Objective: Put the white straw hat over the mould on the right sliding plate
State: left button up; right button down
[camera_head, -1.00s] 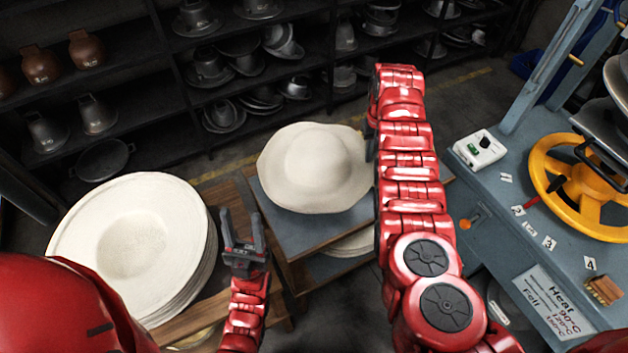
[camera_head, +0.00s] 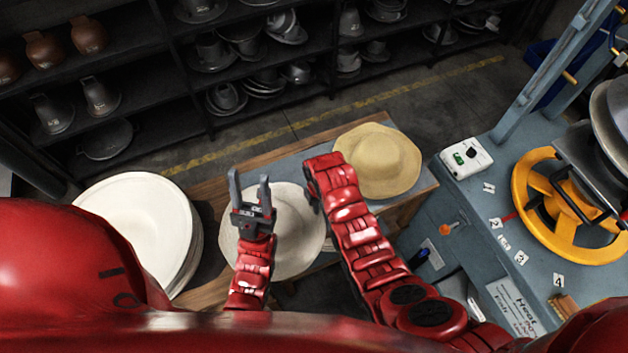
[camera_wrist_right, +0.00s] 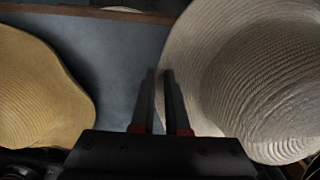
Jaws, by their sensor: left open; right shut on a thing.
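The white straw hat (camera_head: 292,215) is at the near side of a blue-grey topped table, partly hidden by my arms. In the right wrist view the hat (camera_wrist_right: 250,75) fills the right side, its ribbed brim at the fingers. My right gripper (camera_wrist_right: 162,98) is shut on this brim; in the head view its fingertips are mostly hidden by the arm. My left gripper (camera_head: 250,188) is open, its fingers pointing away, and appears in front of the hat's left part. I cannot make out the mould or the right sliding plate.
A tan straw hat (camera_head: 378,160) lies on the table's right part, also in the wrist view (camera_wrist_right: 40,90). At right is a blue machine with a yellow wheel (camera_head: 570,205) and control box (camera_head: 467,157). Dark shelves fill the back.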

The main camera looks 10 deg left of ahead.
jog(key=w, duration=0.4)
jog(key=shift+d, duration=0.2)
jog(key=shift+w+d+f+b, duration=0.1)
jog(key=shift+w+f+b, duration=0.15)
jog(key=shift+w+b, duration=0.35)
jog(key=shift+w+d+f+b, duration=0.1)
jog(key=shift+w+f+b, duration=0.1)
jog(key=shift+w+b, duration=0.4)
jog(key=w+b, duration=0.2)
jog(key=b, duration=0.2)
jog(key=w+b, duration=0.3)
jog(key=b, duration=0.1)
jog(key=w+f+b, duration=0.1)
jog(key=w+b, duration=0.1)
jog(key=b, duration=0.3)
jog(key=shift+w+d, duration=0.15)
jog(key=shift+d, duration=0.2)
jog(key=shift+w+r+b, duration=0.15)
jog(key=shift+r+b, duration=0.05)
jog(key=shift+b, duration=0.25)
jog(key=shift+w+d, duration=0.1)
notch_tip(320, 180, down, 4)
jog(key=b, duration=0.4)
jog(key=shift+w+r+b, duration=0.1)
jog(key=shift+r+b, duration=0.15)
jog(key=shift+b, duration=0.05)
jog(key=shift+r, duration=0.15)
